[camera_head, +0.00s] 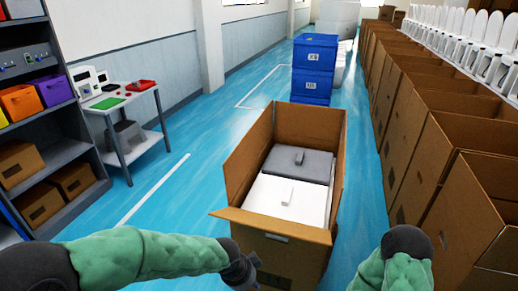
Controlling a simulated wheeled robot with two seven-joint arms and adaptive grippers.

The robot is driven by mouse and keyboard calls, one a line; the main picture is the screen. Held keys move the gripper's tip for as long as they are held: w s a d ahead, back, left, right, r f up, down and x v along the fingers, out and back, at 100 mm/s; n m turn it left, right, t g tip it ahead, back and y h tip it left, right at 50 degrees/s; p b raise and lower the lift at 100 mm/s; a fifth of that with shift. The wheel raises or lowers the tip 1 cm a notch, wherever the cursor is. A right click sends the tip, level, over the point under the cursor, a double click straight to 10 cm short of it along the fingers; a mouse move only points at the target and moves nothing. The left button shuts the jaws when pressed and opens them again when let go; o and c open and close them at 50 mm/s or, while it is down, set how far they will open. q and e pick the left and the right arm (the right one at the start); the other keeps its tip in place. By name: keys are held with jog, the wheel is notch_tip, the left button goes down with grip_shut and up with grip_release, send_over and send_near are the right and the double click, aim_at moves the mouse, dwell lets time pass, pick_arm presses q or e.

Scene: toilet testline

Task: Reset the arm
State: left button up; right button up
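My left arm (142,255) in a green padded sleeve reaches in from the lower left. My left gripper (243,270) is at its end, small and dark, in front of the near wall of the open cardboard box (290,250). I cannot tell whether its fingers are open or shut, or whether it touches the box. My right arm (402,262) shows at the lower right, with a dark rounded joint on top and a green sleeve. Its gripper is not visible.
The cardboard box holds a white block (288,199) and a grey block (298,163). Blue crates (313,70) stand behind it. Large open cartons (440,150) line the right. A shelf (62,155) and small table (125,107) stand left. Blue floor is clear between.

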pick_arm(q)
jog(key=s+a+f+n, duration=0.2)
jog(key=s+f+n, duration=0.2)
jog(key=f+n, duration=0.2)
jog(key=s+a+f+n+g+h+p, duration=0.1)
jog(key=s+f+n, duration=0.4)
jog(key=f, duration=0.6)
jog(key=s+a+f+n+g, duration=0.1)
jog(key=s+a+f+n, duration=0.2)
jog(key=s+f+n, duration=0.2)
notch_tip(320, 180, down, 3)
jog(key=n, duration=0.4)
jog(key=shift+s+a+f+h+p, duration=0.15)
jog(key=shift+s+a+h+p, duration=0.1)
jog(key=shift+a+h+p, duration=0.1)
